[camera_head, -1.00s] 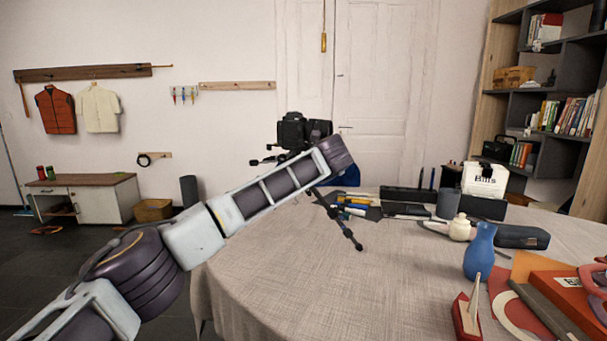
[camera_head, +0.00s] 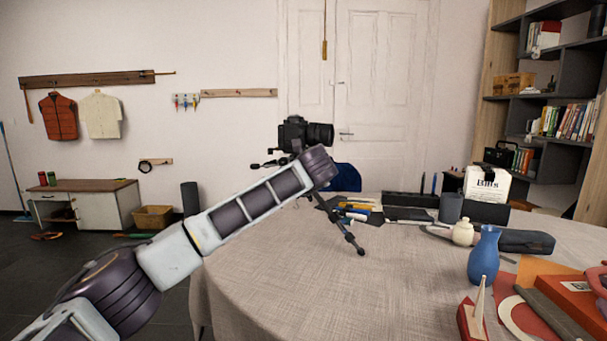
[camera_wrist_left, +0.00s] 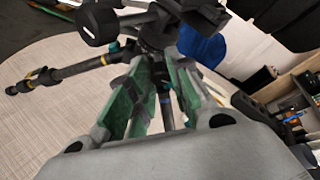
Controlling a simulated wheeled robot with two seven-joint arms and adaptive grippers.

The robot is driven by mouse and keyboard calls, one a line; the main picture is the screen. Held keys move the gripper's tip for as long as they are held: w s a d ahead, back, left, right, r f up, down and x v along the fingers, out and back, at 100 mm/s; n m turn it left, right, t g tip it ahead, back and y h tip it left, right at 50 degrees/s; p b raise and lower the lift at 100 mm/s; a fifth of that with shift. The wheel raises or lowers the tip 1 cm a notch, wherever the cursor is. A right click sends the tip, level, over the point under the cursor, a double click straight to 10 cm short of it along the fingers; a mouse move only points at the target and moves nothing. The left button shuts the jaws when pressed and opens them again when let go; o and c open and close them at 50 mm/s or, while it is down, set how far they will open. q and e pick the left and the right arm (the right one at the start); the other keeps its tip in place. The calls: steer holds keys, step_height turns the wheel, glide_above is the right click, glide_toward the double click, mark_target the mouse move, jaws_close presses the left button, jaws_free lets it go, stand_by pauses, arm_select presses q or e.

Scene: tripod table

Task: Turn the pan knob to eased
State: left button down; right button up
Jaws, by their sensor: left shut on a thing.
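A black camera (camera_head: 296,133) sits on the head of a small tripod on the table, with its lens pointing right. One dark tripod leg (camera_head: 350,238) reaches forward onto the cloth. My left arm comes in from the left and hides most of the tripod head in the head view. In the left wrist view, the green-padded fingers of my left gripper (camera_wrist_left: 158,72) are at the tripod head, shut on the pan knob, which the fingers mostly hide. A round black handle end (camera_wrist_left: 98,22) and a tripod leg (camera_wrist_left: 75,69) lie beside them. My right gripper is not in view.
Pens and dark boxes (camera_head: 410,199) lie behind the tripod. A blue vase (camera_head: 484,255), a white jar (camera_head: 462,232), books (camera_head: 570,296) and a red stand (camera_head: 472,319) are on the right. The front middle of the table (camera_head: 300,290) is clear.

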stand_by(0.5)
arm_select(q)
steer(key=c, duration=1.3)
jaws_free()
steer(key=shift+s, duration=0.1)
steer(key=shift+v, duration=5.9)
steer(key=shift+a, duration=0.1)
